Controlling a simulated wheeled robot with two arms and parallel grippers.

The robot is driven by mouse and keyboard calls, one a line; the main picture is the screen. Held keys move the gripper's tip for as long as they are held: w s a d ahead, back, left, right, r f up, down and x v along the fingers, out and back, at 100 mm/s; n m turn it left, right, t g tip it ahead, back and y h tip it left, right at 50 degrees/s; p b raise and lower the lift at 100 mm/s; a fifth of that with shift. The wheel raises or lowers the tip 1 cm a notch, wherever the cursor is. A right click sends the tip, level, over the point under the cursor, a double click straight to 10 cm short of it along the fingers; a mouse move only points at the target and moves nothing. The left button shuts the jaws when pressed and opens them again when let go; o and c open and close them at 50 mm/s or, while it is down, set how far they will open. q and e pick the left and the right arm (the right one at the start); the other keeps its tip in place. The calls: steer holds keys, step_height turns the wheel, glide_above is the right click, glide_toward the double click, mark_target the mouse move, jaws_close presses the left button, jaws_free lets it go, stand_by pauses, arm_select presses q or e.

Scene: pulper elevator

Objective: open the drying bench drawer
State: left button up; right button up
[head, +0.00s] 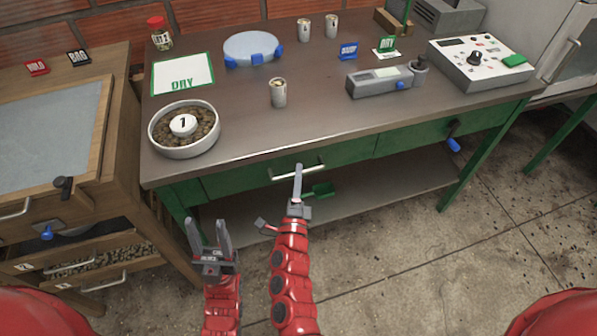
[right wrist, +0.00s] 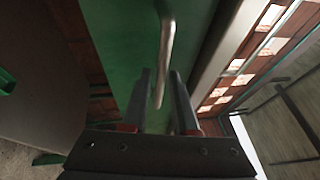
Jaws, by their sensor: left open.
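The drying bench (head: 330,120) has a green drawer front (head: 235,181) with a metal bar handle (head: 284,175) below its brown top. The drawer front looks flush with the bench frame. My right gripper (head: 298,168) is at the handle, seen edge-on in the head view. In the right wrist view the handle (right wrist: 166,45) runs between the two fingers of my right gripper (right wrist: 160,78), with a gap showing beside it, so the gripper looks open around it. My left gripper (head: 208,230) is open and empty, lower and to the left, in front of the bench.
A bowl of beans (head: 175,150) marked 1, a DRY card (head: 183,73), a metal cup (head: 278,93) and a grey meter (head: 380,80) stand on the bench. A wooden cabinet (head: 120,170) stands at left. A lower shelf (head: 385,185) lies under the bench; the floor in front is clear.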

steer(key=shift+w+d+r, duration=0.1)
steer(key=shift+w, duration=0.45)
jaws_close()
stand_by(1.1)
